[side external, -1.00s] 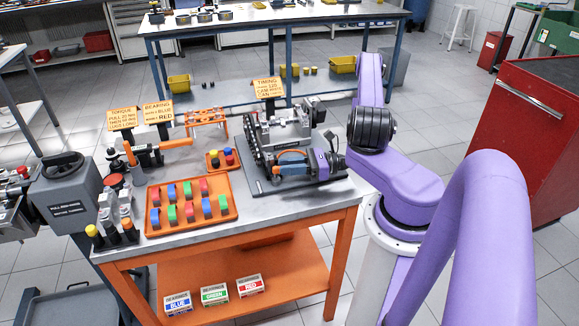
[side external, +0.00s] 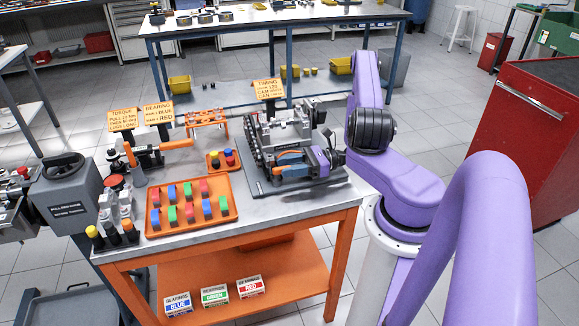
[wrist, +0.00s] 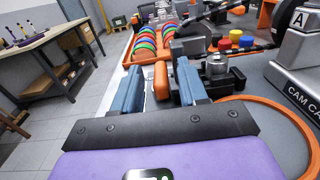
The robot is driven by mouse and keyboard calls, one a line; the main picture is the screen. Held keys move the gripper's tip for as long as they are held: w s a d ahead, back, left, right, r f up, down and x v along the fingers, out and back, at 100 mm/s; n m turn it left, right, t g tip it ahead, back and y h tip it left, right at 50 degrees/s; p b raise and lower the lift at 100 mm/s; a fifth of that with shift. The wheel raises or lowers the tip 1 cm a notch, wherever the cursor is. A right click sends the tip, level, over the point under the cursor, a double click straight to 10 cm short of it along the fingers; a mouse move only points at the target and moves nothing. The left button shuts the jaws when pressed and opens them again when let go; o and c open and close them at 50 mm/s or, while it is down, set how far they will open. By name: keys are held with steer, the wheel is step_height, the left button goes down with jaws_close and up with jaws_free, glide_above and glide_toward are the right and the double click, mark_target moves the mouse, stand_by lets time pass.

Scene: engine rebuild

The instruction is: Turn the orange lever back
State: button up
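The orange lever (wrist: 161,80) shows in the wrist view as a short orange bar between the two blue-grey fingers of my gripper (wrist: 157,82). A narrow gap shows on each side of it, so the fingers appear open around it and not closed on it. In the side view my gripper (side external: 283,170) is low at the front of the grey engine fixture (side external: 288,130), fingers pointing left. An orange part of the lever (side external: 290,155) shows just above the fingers; the rest is hidden.
An orange tray of coloured bearing pieces (side external: 233,212) lies left of the fixture. A small tray with red, blue and yellow knobs (side external: 211,167) is closer. An orange-handled torque wrench (side external: 176,144) stands further left. An orange curved band (wrist: 290,112) runs right of my gripper.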

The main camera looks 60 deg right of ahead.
steer(key=v, duration=1.7)
steer(key=shift+s+d, duration=0.15)
steer(key=shift+d, duration=0.05)
steer(key=w+a+r+n+g+h, duration=0.3)
steer(key=a+r+n+g, duration=0.2)
steer(key=a+n+g, duration=0.5)
steer(key=w+a+r+n+g+h, duration=0.3)
steer(key=w+a+r+n+g, duration=0.15)
steer(key=a+n+g, duration=0.5)
steer(key=s+a+r+n+t+h, duration=0.3)
steer(key=s+a+n, duration=0.3)
steer(key=n, duration=0.4)
steer(key=s+a+r+n+t+h, duration=0.2)
steer(key=s+a+r+n, duration=0.4)
steer(key=n, duration=0.4)
steer(key=shift+a+t+h, duration=0.15)
steer(key=shift+t+h, duration=0.25)
steer(key=shift+t, duration=0.35)
